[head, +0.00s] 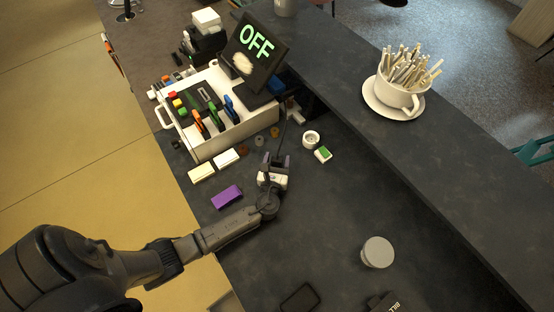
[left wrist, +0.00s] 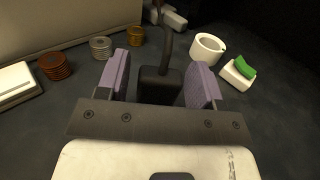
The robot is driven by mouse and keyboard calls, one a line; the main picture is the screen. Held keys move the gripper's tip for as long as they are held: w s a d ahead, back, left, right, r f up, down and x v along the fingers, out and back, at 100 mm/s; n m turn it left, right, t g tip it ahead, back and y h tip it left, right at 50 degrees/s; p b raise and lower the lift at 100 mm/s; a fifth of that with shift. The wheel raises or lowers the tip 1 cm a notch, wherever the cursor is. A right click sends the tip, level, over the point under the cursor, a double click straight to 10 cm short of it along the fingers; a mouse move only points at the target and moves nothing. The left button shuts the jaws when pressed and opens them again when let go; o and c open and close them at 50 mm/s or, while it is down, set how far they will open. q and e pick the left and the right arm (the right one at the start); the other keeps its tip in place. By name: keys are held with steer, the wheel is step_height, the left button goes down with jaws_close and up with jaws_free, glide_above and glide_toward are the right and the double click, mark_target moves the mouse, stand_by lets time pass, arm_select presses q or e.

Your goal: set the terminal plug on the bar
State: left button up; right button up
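The terminal plug (left wrist: 160,86) is a dark block with a black cable rising from its far end. In the left wrist view it sits between the two purple-padded fingers of my left gripper (left wrist: 160,84), with a narrow gap on each side. I cannot tell whether it rests on the surface. In the head view my left gripper (head: 281,160) is low over the dark counter (head: 320,220), and the plug is hard to make out there. The cable (head: 284,128) leads toward a black screen (head: 254,52) reading OFF. My right gripper is not in view.
A white box (head: 232,135) with coloured items stands behind the gripper. A white ring-shaped cup (head: 311,138) and a green-topped block (head: 323,154) lie to the right. A purple block (head: 227,197) is left. A raised ledge (head: 455,180) carries a cup of sticks (head: 398,98).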

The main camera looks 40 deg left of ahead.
arm_select(q)
steer(key=shift+o, duration=0.3)
steer(key=shift+r, duration=0.2)
steer(key=v, duration=1)
steer(key=shift+s+d+f+b, duration=0.1)
steer(key=shift+f+b, duration=0.05)
steer(key=shift+b, duration=0.25)
steer(key=shift+v, duration=0.85)
